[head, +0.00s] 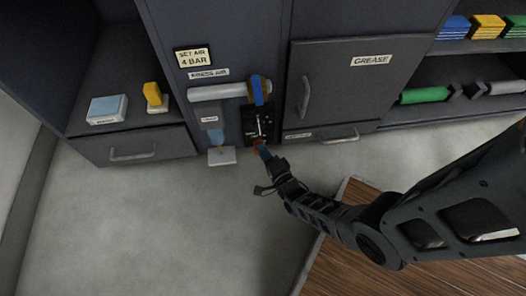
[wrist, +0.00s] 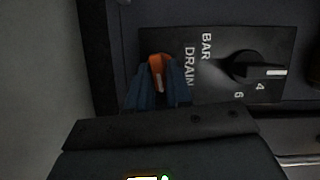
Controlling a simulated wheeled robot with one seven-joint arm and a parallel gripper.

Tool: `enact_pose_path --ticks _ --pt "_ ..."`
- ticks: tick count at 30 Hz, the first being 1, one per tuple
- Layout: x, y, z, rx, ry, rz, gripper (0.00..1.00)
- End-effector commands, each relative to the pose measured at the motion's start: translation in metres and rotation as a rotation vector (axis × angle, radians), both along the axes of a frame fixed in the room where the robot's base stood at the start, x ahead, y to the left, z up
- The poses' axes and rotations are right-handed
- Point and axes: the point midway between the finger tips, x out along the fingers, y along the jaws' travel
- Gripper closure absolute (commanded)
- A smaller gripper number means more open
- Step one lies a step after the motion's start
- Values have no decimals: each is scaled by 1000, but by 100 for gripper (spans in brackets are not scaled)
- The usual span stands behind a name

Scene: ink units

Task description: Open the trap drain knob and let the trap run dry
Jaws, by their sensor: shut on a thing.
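The orange drain knob (wrist: 159,62) sits beside the "DRAIN" lettering in the wrist view. My gripper (wrist: 158,82) has its blue fingers shut on either side of it. In the head view my gripper (head: 262,149) is at the lower edge of the black regulator panel (head: 249,121), where the knob shows only as a small orange patch. The trap (head: 216,134), a bluish clear bowl, hangs left of the panel under a labelled grey body. A pale tray (head: 222,156) is beneath it. I cannot tell the trap's water level or the knob's angle clearly.
A black regulator knob (wrist: 258,72) with a bar scale is right of the drain knob. A grey pipe (head: 217,92) with a blue lever (head: 257,90) runs above. The GREASE cabinet door (head: 352,85) is to the right. Open floor lies in front.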

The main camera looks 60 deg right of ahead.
Motion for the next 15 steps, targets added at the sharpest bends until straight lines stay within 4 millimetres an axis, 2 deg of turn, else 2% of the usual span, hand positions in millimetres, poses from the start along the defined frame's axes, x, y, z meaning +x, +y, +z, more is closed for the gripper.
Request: enact_pose_path --ticks 15 --pt "-1 0 -3 97 -116 -1 100"
